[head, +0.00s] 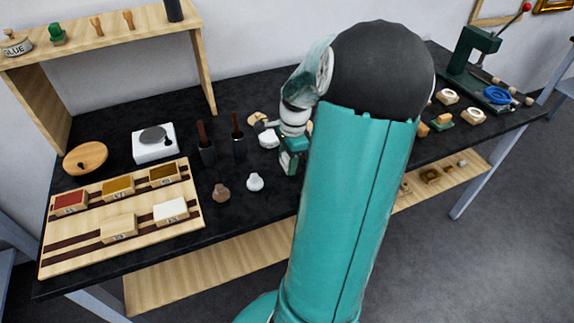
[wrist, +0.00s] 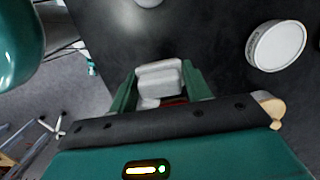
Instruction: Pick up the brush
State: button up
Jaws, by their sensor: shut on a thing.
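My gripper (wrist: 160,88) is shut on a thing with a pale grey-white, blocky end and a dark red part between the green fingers. It looks like the brush (wrist: 159,72); most of it is hidden by the fingers and the gripper body. In the head view my gripper (head: 290,160) is low over the black bench top, right of the small white pear-shaped piece, and the held thing cannot be made out there. I cannot tell whether the brush touches the bench.
Two dark tools with reddish handles (head: 204,140) (head: 238,135) stand left of my gripper on the black bench (head: 270,92). A white round piece (wrist: 277,46) lies right of the fingers. A wooden colour tray (head: 118,250) is at left, a green press (head: 470,55) at far right.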

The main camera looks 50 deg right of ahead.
jog(key=s+a+r, duration=0.6)
jog(key=s+r, duration=0.3)
jog(key=s, duration=0.2)
jog(key=shift+s+a, duration=0.35)
jog(key=o, duration=0.4)
jog(key=c, duration=0.3)
